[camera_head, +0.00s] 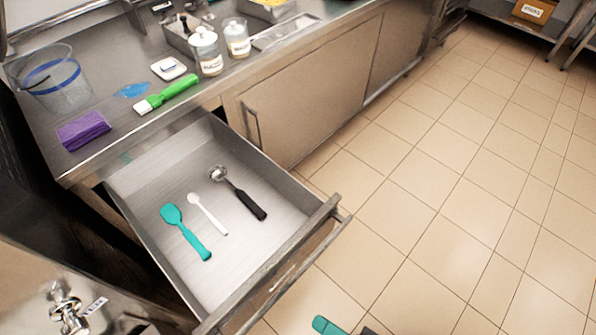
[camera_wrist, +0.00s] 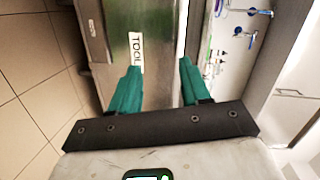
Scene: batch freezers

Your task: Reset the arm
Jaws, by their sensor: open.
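My gripper (camera_wrist: 159,68) shows in the wrist view with its two teal fingers spread apart and nothing between them. In the head view, a teal fingertip of it (camera_head: 328,326) shows at the bottom edge, over the floor and apart from the drawer. The rest of my arm is out of the head view. Past the fingers in the wrist view is a metal front with a label reading "TOOL" (camera_wrist: 136,50), the rest of the word hidden.
An open drawer (camera_head: 165,165) juts out, holding a teal spatula (camera_head: 184,230), a white spoon (camera_head: 207,213) and a black-handled scoop (camera_head: 240,195). Tiled floor (camera_head: 440,200) at right is clear.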

